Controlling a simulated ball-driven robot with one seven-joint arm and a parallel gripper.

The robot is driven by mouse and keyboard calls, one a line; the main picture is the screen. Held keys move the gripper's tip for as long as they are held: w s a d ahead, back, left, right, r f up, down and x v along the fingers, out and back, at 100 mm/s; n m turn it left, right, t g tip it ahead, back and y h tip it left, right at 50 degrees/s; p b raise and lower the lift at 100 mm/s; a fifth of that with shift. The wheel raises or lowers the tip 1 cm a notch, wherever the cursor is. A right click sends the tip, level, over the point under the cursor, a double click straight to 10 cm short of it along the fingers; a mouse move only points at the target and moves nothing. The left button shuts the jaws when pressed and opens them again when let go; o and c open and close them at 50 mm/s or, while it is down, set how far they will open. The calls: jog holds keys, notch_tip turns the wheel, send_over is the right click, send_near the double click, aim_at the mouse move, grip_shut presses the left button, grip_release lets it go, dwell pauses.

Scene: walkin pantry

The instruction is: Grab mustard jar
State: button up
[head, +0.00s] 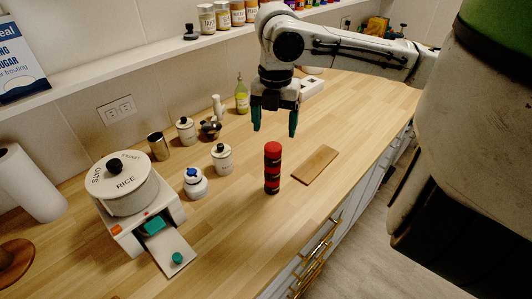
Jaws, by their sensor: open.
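No item carries a readable mustard label, so I cannot tell which one is the mustard jar. Candidates include the small labelled jars (222,15) on the wall shelf and a bottle with yellow-green contents (242,97) at the back of the counter. My gripper (275,126) hangs over the counter with its teal-tipped fingers pointing down, open and empty. In the picture it is right of the yellow-green bottle and above a red and black cylinder (272,170) that stands upright on the wood.
A white cooker-like appliance (122,190) stands at the left. Cream canisters (222,158), a white jar with a blue top (195,182), and a dark metal cup (158,146) stand nearby. A wooden board (316,164) lies near the front edge. The counter's near middle (235,235) is clear.

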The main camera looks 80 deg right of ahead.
aim_at(273, 146)
notch_tip(273, 146, down, 8)
jog(key=shift+w+f+p, duration=0.1)
jog(key=shift+p, duration=0.3)
jog(key=shift+c, duration=0.2)
jog(key=c, duration=1.1)
